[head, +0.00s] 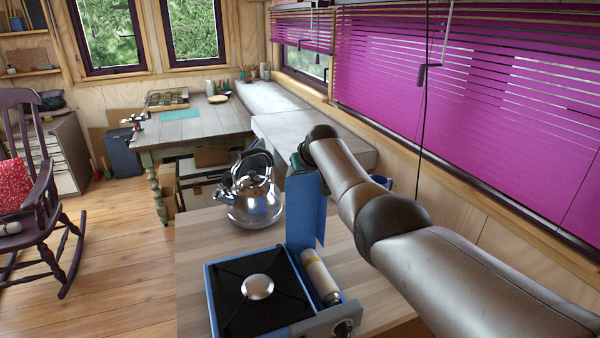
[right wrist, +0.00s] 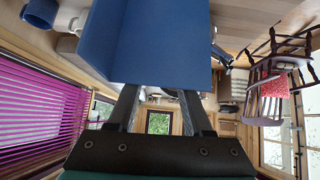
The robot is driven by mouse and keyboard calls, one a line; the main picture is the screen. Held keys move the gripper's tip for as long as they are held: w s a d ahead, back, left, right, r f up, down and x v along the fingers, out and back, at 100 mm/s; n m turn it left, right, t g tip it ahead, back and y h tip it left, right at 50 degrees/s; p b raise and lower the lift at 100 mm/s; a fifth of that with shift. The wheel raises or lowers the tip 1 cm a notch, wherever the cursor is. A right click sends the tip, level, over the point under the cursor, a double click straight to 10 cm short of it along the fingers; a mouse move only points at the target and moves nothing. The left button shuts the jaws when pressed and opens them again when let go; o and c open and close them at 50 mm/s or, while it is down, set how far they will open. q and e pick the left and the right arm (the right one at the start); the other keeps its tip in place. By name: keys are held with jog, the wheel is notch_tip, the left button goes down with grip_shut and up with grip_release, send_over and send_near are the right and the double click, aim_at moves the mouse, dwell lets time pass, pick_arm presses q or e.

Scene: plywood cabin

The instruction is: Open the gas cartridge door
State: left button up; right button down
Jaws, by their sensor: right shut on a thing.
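The blue camping stove (head: 258,290) sits on the wooden counter. Its cartridge door (head: 306,212) is a blue panel standing upright along the right side of the burner. The compartment beside the burner is uncovered, and a pale gas cartridge (head: 320,278) lies in it. My right gripper (head: 299,162) is at the top edge of the raised door. In the right wrist view the blue door (right wrist: 160,45) reaches down between the two fingers (right wrist: 157,98), which are shut on it. The fingertips are mostly hidden in the head view. My left gripper is not in view.
A shiny kettle (head: 252,200) stands on the counter (head: 200,245) just left of the door. A blue mug (head: 381,182) is partly hidden behind my right arm. A knob (head: 343,328) is on the stove's front panel. The counter's left part is clear.

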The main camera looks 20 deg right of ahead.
jog(key=shift+w+f, duration=0.25)
jog(key=shift+f, duration=0.1)
jog(key=c, duration=0.6)
grip_release()
jog(key=shift+a, duration=0.1)
jog(key=shift+c, duration=0.2)
jog(key=o, duration=0.3)
jog(key=shift+r, duration=0.2)
